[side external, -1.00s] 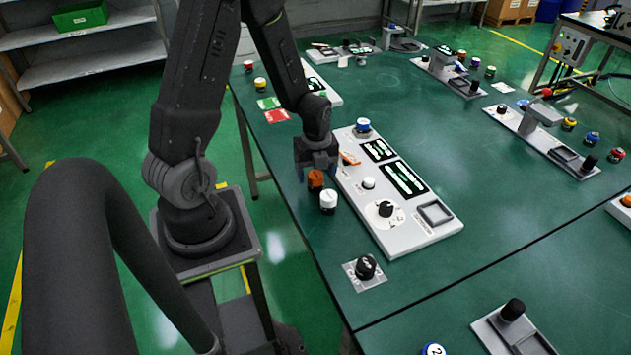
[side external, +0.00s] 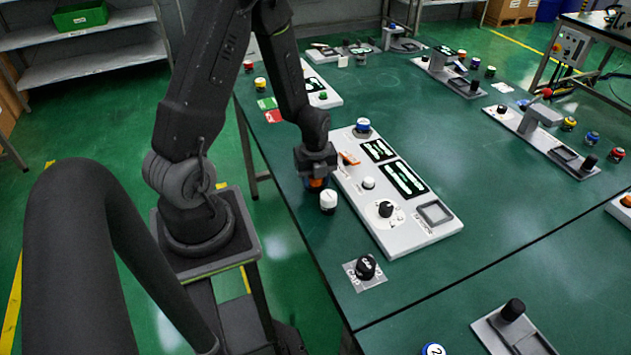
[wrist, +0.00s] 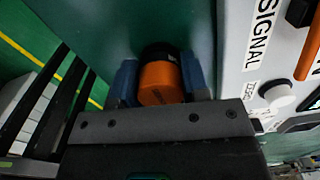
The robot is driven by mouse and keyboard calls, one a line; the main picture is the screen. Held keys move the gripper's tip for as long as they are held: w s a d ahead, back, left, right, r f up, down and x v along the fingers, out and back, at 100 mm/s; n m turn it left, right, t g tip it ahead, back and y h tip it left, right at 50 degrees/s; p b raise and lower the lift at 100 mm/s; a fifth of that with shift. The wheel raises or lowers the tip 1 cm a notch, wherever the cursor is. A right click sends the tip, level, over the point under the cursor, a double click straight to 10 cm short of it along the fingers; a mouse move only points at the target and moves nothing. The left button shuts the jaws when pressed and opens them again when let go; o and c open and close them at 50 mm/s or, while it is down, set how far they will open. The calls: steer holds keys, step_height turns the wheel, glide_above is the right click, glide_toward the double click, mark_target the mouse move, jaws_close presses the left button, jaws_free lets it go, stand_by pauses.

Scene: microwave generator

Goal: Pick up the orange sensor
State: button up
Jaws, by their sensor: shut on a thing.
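The orange sensor (wrist: 160,82) is a short cylinder with an orange body and a black end. In the wrist view it sits between the two blue-grey fingers of my gripper (wrist: 160,88), which are shut on it from both sides. In the side view my gripper (side external: 317,180) is low at the near left edge of the green table. Only a little of the orange sensor (side external: 316,183) shows there between the fingers. I cannot tell whether it touches the table.
A white-capped cylinder (side external: 328,201) stands just in front of my gripper. A white panel (side external: 408,232) with knobs and displays lies close on the right. A black knob on a plate (side external: 365,268) is nearer the camera.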

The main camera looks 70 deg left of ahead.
steer(key=shift+c, duration=0.9)
steer(key=shift+r, duration=0.15)
